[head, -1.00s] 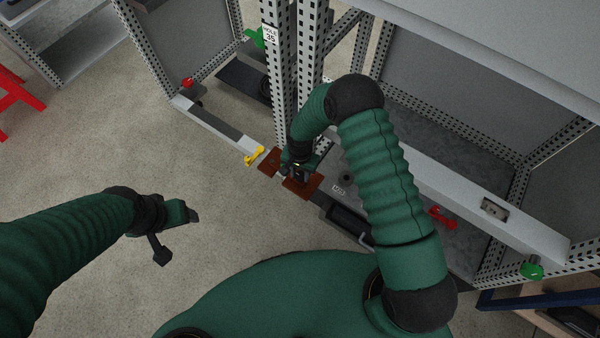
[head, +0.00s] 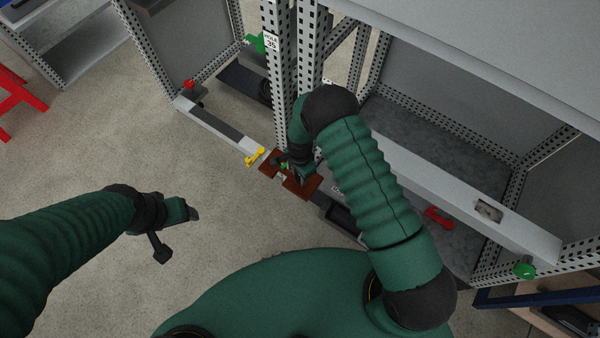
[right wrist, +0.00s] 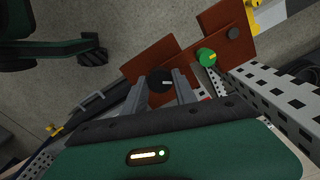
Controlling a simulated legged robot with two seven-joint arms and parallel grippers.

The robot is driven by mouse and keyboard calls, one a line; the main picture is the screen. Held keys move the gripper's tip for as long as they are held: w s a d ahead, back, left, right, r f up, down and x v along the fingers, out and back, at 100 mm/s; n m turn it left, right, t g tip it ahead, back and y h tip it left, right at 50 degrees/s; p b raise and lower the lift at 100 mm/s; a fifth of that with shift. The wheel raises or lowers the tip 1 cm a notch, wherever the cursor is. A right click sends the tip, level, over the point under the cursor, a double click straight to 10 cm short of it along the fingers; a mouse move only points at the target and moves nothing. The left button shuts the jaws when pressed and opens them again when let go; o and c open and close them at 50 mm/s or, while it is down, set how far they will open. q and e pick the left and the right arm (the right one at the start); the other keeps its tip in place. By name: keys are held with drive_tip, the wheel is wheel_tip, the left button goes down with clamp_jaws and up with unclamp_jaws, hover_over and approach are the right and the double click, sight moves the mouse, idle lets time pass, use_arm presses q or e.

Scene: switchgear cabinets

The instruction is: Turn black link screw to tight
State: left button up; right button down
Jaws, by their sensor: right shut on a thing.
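The black link screw (right wrist: 154,79) is a round dark knob with a light mark, on a brown plate (right wrist: 152,58) in the right wrist view. My right gripper (right wrist: 161,84) has its two fingers on either side of the screw and is shut on it. In the head view my right gripper (head: 298,178) is low over the brown plates (head: 306,187), and its arm and wrist hide most of the screw. A green screw (right wrist: 206,57) stands beside it on the plates. My left gripper (head: 177,231) is open and empty above the floor.
A yellow handle (head: 256,157), a red handle (head: 438,217) and a green knob (head: 524,270) sit along the cabinets' lower rails. A perforated post (head: 278,75) rises close behind the right gripper.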

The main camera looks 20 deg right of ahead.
drive_tip(key=m+p, duration=0.1)
drive_tip(key=m, duration=0.3)
drive_tip(key=shift+r+m, duration=0.15)
drive_tip(key=shift+m, duration=0.15)
drive_tip(key=m+p, duration=0.1)
drive_tip(key=m, duration=0.3)
drive_tip(key=shift+w+m, duration=0.1)
drive_tip(key=shift+m, duration=0.2)
drive_tip(key=m, duration=0.4)
drive_tip(key=shift+m+p, duration=0.3)
drive_tip(key=m, duration=0.4)
drive_tip(key=shift+m, duration=0.4)
drive_tip(key=shift+w, duration=0.1)
drive_tip(key=c, duration=1)
unclamp_jaws()
